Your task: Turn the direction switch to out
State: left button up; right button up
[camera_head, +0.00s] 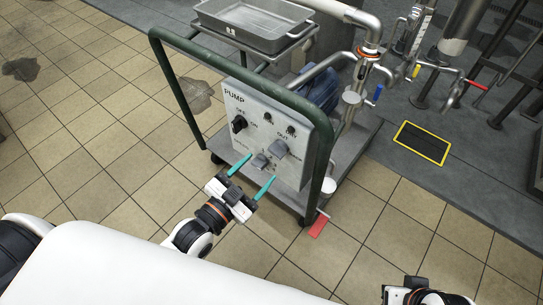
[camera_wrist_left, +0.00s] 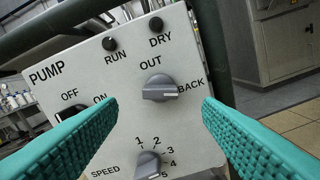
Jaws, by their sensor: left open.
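The direction switch is a grey knob (camera_wrist_left: 160,88) between the labels OUT, above it, and BACK, to its right. Its white mark points right, toward BACK. In the head view this knob (camera_head: 279,149) sits on the right part of the grey pump panel (camera_head: 246,100). My left gripper (camera_head: 262,167) is open, in front of the lower panel, with its teal fingers toward it. In the left wrist view the fingertips (camera_wrist_left: 160,103) stand apart, one on each side of the knob, with nothing between them. Contact is not visible. Part of my right arm's end (camera_head: 425,293) shows at the bottom right; its fingers are not visible.
A grey SPEED knob (camera_wrist_left: 148,165) lies below the switch, and a black OFF/ON knob (camera_head: 238,124) to its left. RUN and DRY lamps (camera_wrist_left: 156,24) are above. The cart's green rail (camera_head: 325,150) curves close beside the panel. Tiled floor lies open at left.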

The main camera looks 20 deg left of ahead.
aim_at(273, 155)
pick_arm(q)
jog(key=x, duration=0.6)
jog(key=shift+w+b, duration=0.15)
jog(key=shift+b, duration=0.2)
jog(key=shift+c, duration=0.2)
jog(key=c, duration=1)
jog(key=shift+o, duration=0.2)
